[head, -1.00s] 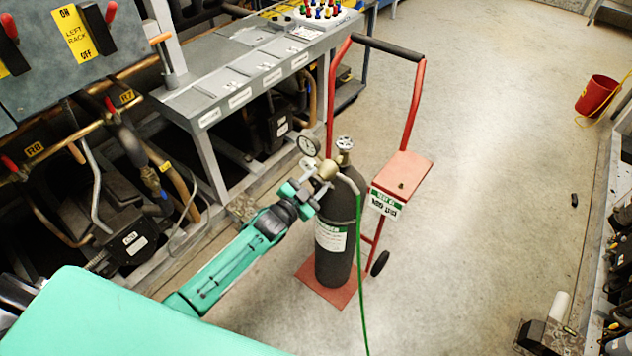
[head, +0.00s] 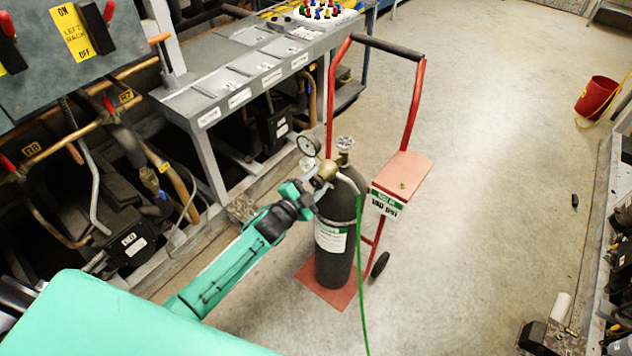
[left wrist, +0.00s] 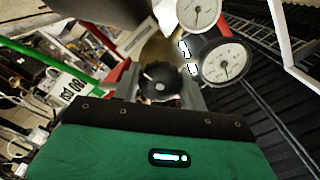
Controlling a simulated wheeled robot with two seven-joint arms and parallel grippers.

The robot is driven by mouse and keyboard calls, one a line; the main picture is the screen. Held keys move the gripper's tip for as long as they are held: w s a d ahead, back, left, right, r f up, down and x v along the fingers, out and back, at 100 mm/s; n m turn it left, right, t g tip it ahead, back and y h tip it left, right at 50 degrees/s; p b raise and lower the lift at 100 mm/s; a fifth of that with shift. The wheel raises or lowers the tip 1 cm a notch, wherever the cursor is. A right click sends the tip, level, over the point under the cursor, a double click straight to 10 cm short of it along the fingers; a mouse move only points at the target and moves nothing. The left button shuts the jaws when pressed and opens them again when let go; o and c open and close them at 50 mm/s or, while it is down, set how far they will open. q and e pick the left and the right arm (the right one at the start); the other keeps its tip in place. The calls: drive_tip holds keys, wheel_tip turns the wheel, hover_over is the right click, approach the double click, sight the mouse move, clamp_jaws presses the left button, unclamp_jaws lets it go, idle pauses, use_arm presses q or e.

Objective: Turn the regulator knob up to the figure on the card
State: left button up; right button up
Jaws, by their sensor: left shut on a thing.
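A dark gas cylinder (head: 335,262) stands upright on a red hand truck, with a brass regulator (head: 327,170) at its top. My left gripper (head: 313,190) is at the regulator's near side. In the left wrist view its fingers are shut around the round black knob (left wrist: 160,82). Two white-faced gauges, one at the top (left wrist: 198,12) and one lower (left wrist: 224,62), show beside the knob; their figures are too small to read surely. The card (head: 387,204) hangs on the hand truck and ends in "psi"; its number is blurred, perhaps 180. My right gripper is out of view.
A green hose (head: 360,270) runs from the regulator down to the floor. The red hand truck (head: 405,168) stands around the cylinder. The compressor rack (head: 215,150) is at the left. The floor to the right is mostly clear, with a red bucket (head: 596,97) far off.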

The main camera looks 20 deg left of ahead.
use_arm(q)
drive_tip(key=o, duration=1)
drive_tip(key=b+v, duration=0.2)
drive_tip(key=v, duration=1.2)
drive_tip(key=shift+w, duration=0.1)
